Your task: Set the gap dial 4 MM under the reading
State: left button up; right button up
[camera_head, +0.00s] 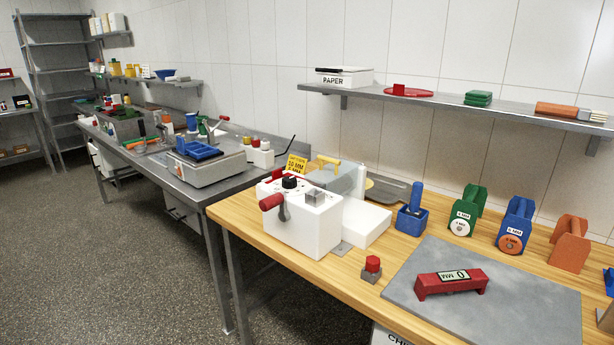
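A white machine (300,229) stands on the wooden table. On its top is a black round dial (290,183); its markings are too small to read. A red-handled crank (272,202) is on its front. Behind it stands a yellow card (297,164) with a line that looks like "10 MM"; the rest is unclear. A red gauge-like block (450,284) with a label that looks like "0 MM" lies on a grey slab (520,305) at the right. Neither of my grippers is in view.
A small block with a red knob (372,264) and a blue holder (411,221) stand near the machine. Green (467,211), blue (514,225) and orange (569,245) stands with labels line the back. A shelf (450,101) hangs above. A steel table (190,180) is at left.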

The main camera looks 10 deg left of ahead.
aim_at(289, 182)
jog(key=j+z, duration=0.15)
jog(key=z, duration=0.2)
jog(key=i+j+z, duration=0.1)
jog(key=z, duration=0.25)
jog(key=j+z, duration=0.6)
jog(key=j, duration=0.2)
jog(key=k+j+z, duration=0.2)
jog(key=j, duration=0.2)
jog(key=k+j+z, duration=0.1)
jog(key=j, duration=0.9)
jog(key=k+z, duration=0.05)
